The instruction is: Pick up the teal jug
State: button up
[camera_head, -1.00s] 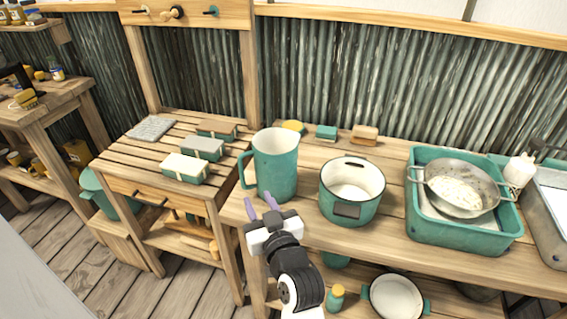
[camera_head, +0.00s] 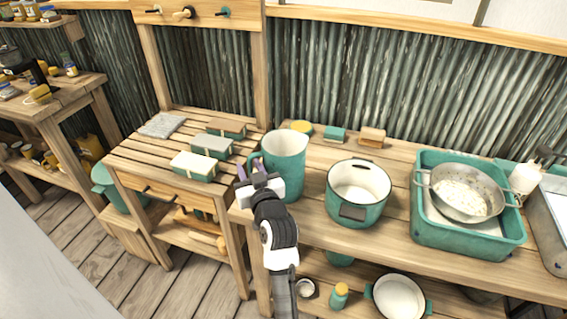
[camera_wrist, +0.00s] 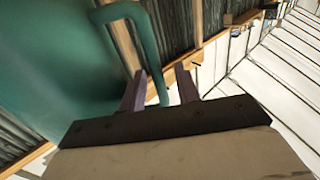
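The teal jug (camera_head: 286,155) stands upright near the left end of the long wooden bench, with a white inside and its handle on the left. My gripper (camera_head: 249,168) is at the handle side of the jug and hides part of it. In the wrist view the jug's body (camera_wrist: 60,70) fills the left, and its handle (camera_wrist: 149,45) runs down between the two purple fingers of my gripper (camera_wrist: 162,85). The fingers are apart, with a gap visible between the handle and the right finger. Whether the left finger touches the handle I cannot tell.
A teal pot (camera_head: 358,190) stands just right of the jug. A teal basin (camera_head: 470,238) holding a metal colander (camera_head: 462,190) is further right. Several small boxes lie on the slatted table (camera_head: 135,150) to the left. A corrugated wall (camera_head: 380,100) runs behind.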

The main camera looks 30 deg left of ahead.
jog(key=shift+w+a, duration=0.1)
jog(key=shift+w, duration=0.05)
grip_shut()
dwell(0.4)
dwell(0.9)
jog(key=shift+r, duration=0.15)
